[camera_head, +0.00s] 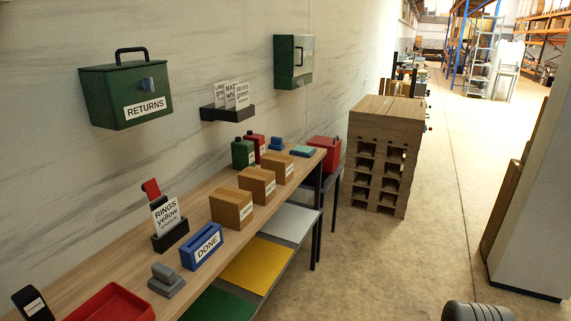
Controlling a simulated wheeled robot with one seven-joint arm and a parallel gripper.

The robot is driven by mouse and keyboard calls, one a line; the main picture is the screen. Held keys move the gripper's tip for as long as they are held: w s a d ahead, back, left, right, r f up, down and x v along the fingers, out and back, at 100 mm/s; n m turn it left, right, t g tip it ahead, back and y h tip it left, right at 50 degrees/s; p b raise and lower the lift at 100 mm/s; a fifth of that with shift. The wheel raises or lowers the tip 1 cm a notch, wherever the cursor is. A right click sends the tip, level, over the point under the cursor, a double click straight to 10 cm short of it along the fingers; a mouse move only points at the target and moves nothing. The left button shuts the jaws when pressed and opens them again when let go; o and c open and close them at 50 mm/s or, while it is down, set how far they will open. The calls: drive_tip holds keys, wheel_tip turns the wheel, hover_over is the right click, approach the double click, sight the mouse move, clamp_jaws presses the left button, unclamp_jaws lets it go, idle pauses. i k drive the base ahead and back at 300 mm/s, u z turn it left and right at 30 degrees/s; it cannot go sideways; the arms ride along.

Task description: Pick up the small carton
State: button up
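Three brown cartons stand in a row along the right edge of the wooden bench. The nearest carton (231,208) looks largest and has a white label. A middle carton (257,185) and a far carton (277,167) stand behind it, also labelled. The far one looks smallest, but it is also farthest away, so I cannot tell for sure which one is the small carton. My gripper is not in view.
The wooden bench (125,264) also holds a blue DONE holder (201,246), a RINGS card stand (168,224), a grey block (165,281), a red tray (108,305) and green and red containers. A pallet stack (378,165) stands beyond; the floor right of the bench is open.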

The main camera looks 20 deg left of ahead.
sight(282, 164)
drive_tip(key=i, duration=3.15)
drive_tip(key=u, duration=2.8)
